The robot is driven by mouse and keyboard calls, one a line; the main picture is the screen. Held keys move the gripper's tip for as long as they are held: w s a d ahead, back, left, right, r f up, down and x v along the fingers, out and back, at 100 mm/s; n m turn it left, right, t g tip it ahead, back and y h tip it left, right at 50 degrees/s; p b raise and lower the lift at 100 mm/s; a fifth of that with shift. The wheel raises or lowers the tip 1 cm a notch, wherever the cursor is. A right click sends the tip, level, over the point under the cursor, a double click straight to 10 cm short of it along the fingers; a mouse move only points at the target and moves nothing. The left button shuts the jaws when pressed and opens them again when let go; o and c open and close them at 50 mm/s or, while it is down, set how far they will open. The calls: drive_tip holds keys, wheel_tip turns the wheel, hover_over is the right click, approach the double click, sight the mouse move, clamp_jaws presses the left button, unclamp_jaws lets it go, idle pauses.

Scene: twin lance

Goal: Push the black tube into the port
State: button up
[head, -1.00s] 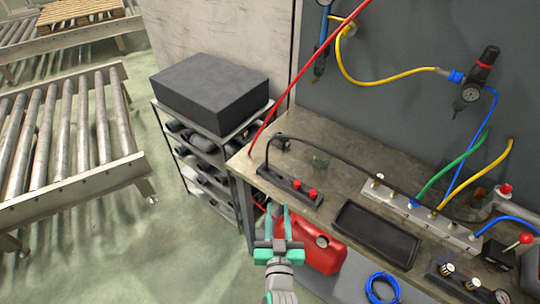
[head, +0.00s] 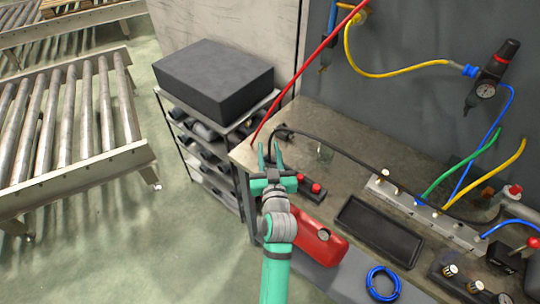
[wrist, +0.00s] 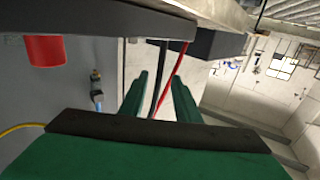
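The black tube (head: 345,157) arches over the workbench in the head view, from near the bench's left corner toward the metal manifold (head: 405,203) with several brass fittings. My gripper (head: 271,153) is open at the bench's left end, its fingers pointing up in the picture beside the tube's left part. It hides the left end of the black block (head: 311,190) with red knobs. In the wrist view, a dark strand (wrist: 160,75) and a red hose (wrist: 176,66) show between my open fingers; I cannot tell if the strand is the tube. No contact is clear.
A black tray (head: 380,231) lies on the bench (head: 325,122). A red can (head: 322,243) and blue coil (head: 383,284) are below its front edge. A shelf rack with a dark box (head: 213,77) stands left. Yellow, green and blue hoses are at the right.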

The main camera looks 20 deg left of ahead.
drive_tip(key=x, duration=0.5)
drive_tip(key=shift+d, duration=0.15)
drive_tip(key=shift+c, duration=0.2)
drive_tip(key=shift+f, duration=0.1)
clamp_jaws()
